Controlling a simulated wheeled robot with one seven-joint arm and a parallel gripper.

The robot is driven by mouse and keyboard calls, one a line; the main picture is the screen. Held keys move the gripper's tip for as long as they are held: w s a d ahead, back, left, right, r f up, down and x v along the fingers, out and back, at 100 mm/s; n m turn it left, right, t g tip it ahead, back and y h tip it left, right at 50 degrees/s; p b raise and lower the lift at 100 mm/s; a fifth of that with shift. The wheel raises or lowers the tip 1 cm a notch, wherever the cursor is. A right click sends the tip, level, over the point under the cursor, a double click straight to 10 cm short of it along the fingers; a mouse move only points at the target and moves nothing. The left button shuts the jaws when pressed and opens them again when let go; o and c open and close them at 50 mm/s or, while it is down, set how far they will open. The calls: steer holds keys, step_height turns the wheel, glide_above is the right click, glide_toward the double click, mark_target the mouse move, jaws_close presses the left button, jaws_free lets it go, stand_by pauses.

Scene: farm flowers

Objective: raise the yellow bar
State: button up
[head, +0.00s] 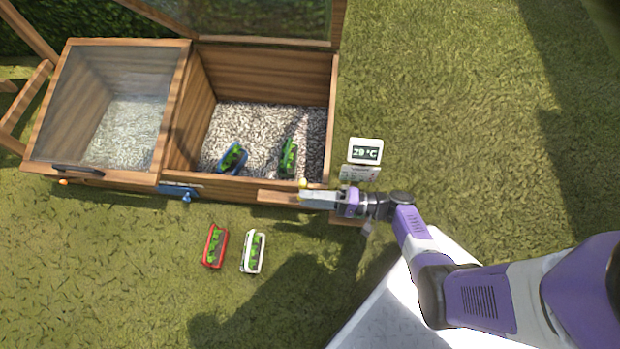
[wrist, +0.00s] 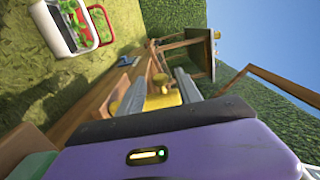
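The yellow bar shows as a short yellow piece (wrist: 162,99) between my fingers in the wrist view. In the head view only small yellow bits (head: 303,184) show at the tip of my gripper, by the front wall of the wooden frame. My gripper (wrist: 160,76) has its two grey fingers apart, one on each side of the yellow piece. I cannot tell whether they touch it. In the head view my gripper (head: 306,199) points left, over the frame's front right corner. Most of the bar is hidden there.
The wooden frame (head: 332,125) has its right lid raised and its left glass lid (head: 115,70) shut. Blue (head: 231,158) and green (head: 288,158) planters stand inside. Red (head: 215,246) and white (head: 253,252) planters stand on grass. A 29 °C display (head: 365,151) stands beside my gripper.

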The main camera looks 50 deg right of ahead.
steer(key=v, duration=0.7)
steer(key=shift+s+d, duration=0.25)
steer(key=shift+s, duration=0.1)
stand_by(0.4)
